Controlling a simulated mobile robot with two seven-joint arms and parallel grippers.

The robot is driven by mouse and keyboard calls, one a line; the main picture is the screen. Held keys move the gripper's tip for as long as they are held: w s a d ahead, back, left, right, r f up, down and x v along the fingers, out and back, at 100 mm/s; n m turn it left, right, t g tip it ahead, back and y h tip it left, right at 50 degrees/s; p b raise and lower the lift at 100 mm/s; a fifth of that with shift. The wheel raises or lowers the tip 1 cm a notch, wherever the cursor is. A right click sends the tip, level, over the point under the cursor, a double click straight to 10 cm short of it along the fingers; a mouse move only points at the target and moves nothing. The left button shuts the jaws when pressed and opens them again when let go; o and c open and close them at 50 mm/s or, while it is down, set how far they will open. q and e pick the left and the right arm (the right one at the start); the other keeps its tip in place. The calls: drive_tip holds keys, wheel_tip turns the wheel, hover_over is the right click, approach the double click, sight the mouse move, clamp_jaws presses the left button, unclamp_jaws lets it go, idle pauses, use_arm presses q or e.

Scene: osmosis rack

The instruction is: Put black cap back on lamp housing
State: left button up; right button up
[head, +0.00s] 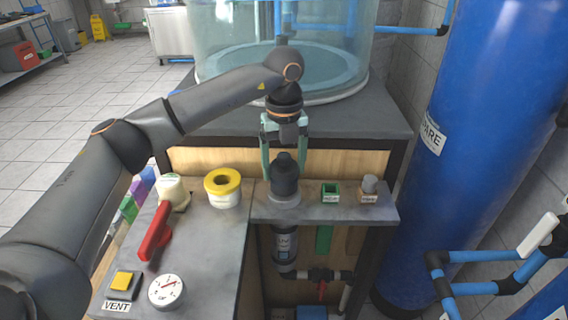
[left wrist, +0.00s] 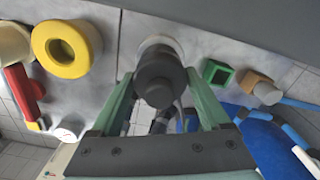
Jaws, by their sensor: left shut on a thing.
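The black cap (head: 284,172) is a dark stepped piece with a narrow knob on top. It stands upright over a pale ring (head: 284,198) on the grey shelf, above the lamp housing (head: 284,245), whose clear body shows below the shelf. My left gripper (head: 285,160) points down with its green fingers on both sides of the cap. In the left wrist view the cap (left wrist: 158,80) lies between the fingertips, which are shut on it. Whether the cap's lower edge touches the ring cannot be told. My right gripper is not in view.
A yellow-topped roll (head: 223,187), a red handle (head: 157,232) and a gauge (head: 166,290) are on the left counter. A green box (head: 331,192) and a small brown block (head: 368,190) stand right of the cap. A blue tank (head: 480,130) rises at the right.

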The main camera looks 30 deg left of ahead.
use_arm(q)
drive_tip(key=shift+f, duration=0.25)
drive_tip(key=o, duration=1.2)
drive_tip(key=shift+r, duration=0.15)
drive_tip(key=shift+r+p, duration=3.65)
drive_tip(key=shift+r, duration=0.75)
